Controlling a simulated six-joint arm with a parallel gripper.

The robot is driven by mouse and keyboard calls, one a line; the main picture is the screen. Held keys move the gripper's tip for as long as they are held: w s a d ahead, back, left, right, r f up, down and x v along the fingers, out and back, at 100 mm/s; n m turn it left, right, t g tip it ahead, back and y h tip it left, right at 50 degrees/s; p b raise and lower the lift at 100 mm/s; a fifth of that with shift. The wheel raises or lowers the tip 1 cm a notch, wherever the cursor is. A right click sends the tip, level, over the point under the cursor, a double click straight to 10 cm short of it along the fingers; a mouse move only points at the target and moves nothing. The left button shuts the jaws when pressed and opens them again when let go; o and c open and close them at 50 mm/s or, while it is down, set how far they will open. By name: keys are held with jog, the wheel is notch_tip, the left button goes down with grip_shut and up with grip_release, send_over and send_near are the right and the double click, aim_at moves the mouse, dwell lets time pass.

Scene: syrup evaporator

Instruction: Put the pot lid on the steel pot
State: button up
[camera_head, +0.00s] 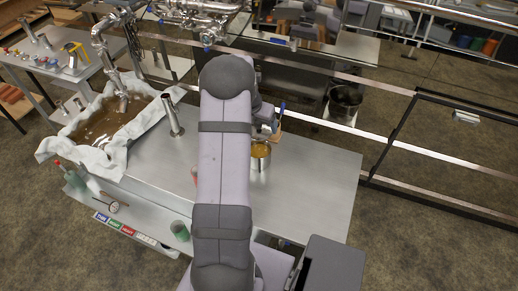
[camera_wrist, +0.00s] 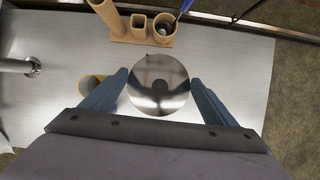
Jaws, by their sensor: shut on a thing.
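The pot lid (camera_wrist: 158,87) is a shiny round steel disc with a dark middle. In the wrist view it lies between the two blue fingers of my gripper (camera_wrist: 160,93), which is shut on it.
A tan holder (camera_wrist: 140,28) with a blue-handled tool (camera_wrist: 183,8) stands just beyond the lid in the wrist view. A steel post (camera_head: 172,115) and a cloth-edged pan of brown liquid (camera_head: 108,122) are left of my arm. The table's right part (camera_head: 320,190) is clear.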

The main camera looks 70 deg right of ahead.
aim_at(256, 135)
jog(key=shift+f, duration=0.15)
jog(key=shift+f+p, duration=0.4)
jog(key=shift+f, duration=4.45)
jog(key=shift+f, duration=0.35)
jog(key=o, duration=1.1)
jog(key=shift+c, duration=0.2)
jog(key=shift+r, duration=0.1)
jog(key=v, duration=1.2)
jog(key=shift+s+r, duration=0.15)
jog(key=shift+r, duration=0.15)
